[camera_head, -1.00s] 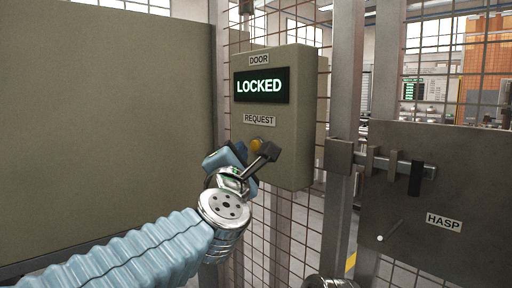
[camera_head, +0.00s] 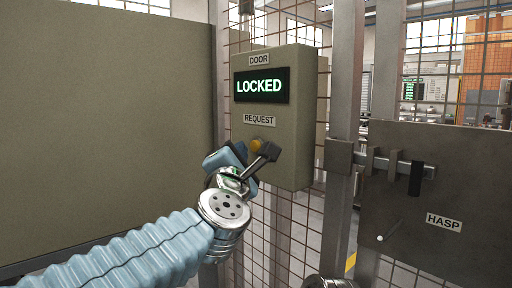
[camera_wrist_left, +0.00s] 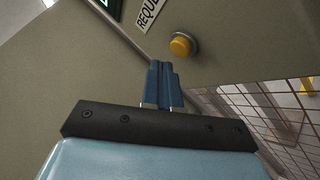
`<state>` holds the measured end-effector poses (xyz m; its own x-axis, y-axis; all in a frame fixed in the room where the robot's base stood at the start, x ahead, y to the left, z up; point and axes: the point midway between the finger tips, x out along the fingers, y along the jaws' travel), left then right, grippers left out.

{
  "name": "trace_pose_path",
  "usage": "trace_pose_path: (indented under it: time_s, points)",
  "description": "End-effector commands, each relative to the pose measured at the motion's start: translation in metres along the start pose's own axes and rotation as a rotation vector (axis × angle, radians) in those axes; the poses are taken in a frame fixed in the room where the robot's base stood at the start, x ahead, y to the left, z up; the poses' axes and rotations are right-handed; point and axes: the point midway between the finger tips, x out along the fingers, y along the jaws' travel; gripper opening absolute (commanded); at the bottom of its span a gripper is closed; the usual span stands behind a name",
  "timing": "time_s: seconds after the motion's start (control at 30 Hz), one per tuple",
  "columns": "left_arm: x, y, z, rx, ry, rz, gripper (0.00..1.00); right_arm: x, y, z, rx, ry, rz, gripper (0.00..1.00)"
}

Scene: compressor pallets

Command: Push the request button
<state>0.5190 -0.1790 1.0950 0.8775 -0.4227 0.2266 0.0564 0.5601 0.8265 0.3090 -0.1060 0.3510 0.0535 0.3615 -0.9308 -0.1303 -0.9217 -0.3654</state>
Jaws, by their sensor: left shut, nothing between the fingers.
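The request button (camera_head: 257,145) is a yellow round button on the grey-green door box (camera_head: 302,120), below the REQUEST label (camera_head: 259,120). The display (camera_head: 262,85) on the box reads LOCKED in lit letters. My left gripper (camera_head: 268,150) is at the box's lower front, its tip beside and just below the button and partly overlapping it in the head view. In the left wrist view the shut, empty fingers (camera_wrist_left: 163,80) point up toward the yellow button (camera_wrist_left: 181,45), which stands slightly beyond and right of the tips.
A wire mesh fence (camera_head: 277,232) and metal posts (camera_head: 346,90) stand behind and beside the box. A grey plate with a HASP label (camera_head: 443,222) and a bolt (camera_head: 400,165) is at right. A large grey-green panel (camera_head: 110,130) fills the left.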

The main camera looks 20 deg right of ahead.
Motion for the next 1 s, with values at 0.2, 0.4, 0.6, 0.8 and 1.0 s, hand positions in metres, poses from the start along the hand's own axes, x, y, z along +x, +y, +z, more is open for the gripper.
trace_pose_path:
  time_s: [0.2,0.4,0.6,0.8,1.0]
  points:
    - [0.0051,-0.0032,0.0044,0.0,-0.001,-0.001,0.0,-0.0028,-0.0011,0.0,0.0,0.0,0.0,0.43]
    - [0.0061,-0.004,0.0047,0.0,0.0,0.0,0.0,-0.0027,-0.0011,0.0,0.0,0.0,0.0,0.43]
    - [0.0063,-0.0042,0.0048,0.0,0.0,0.0,0.0,-0.0028,-0.0011,0.0,0.0,0.0,0.0,0.43]
    - [0.0077,-0.0053,0.0057,0.0,0.0,0.0,0.0,-0.0036,-0.0014,0.0,0.0,0.0,0.0,0.43]
    - [0.0095,-0.0067,0.0068,0.001,0.001,0.0,0.0,-0.0044,-0.0017,0.0,0.0,0.0,0.0,0.43]
